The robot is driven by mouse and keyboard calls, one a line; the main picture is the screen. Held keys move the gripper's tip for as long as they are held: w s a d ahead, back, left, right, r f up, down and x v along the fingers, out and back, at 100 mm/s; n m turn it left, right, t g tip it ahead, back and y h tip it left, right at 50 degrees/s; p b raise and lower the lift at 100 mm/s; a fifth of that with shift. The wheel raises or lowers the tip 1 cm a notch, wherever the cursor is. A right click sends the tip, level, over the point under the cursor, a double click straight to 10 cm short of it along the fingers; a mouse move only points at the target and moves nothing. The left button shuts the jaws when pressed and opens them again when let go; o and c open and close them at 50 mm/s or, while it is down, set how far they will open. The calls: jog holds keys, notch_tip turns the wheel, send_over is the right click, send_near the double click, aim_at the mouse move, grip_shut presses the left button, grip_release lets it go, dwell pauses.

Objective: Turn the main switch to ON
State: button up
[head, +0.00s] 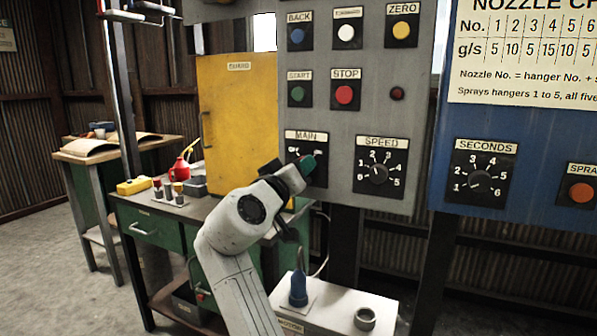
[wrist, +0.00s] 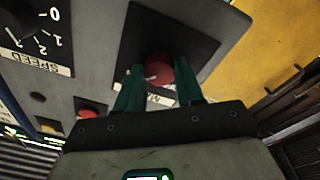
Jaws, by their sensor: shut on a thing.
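The main switch is on a black plate labelled MAIN (head: 305,143) at the lower left of the grey control panel. In the wrist view its red knob (wrist: 159,70) sits between the two green fingers of my gripper (wrist: 160,88). The gripper is shut on the knob, one finger on each side. In the head view my gripper (head: 306,165) reaches the plate from below and hides the knob and much of the plate. I cannot tell which position the knob points to.
The SPEED dial (head: 379,174) is just right of the main switch, with the START button (head: 297,94) and STOP button (head: 345,95) above. The yellow guard (head: 237,120) stands close on the left. Below is a white box (head: 332,305) with a blue tool (head: 298,288).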

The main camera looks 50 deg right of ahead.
jog(key=shift+f, duration=0.15)
jog(key=o, duration=1)
jog(key=shift+o, duration=0.2)
jog(key=r+v, duration=0.1)
jog(key=v, duration=0.9)
jog(key=shift+a+f+p, duration=0.4)
jog(key=shift+f, duration=0.15)
jog(key=shift+s, duration=0.1)
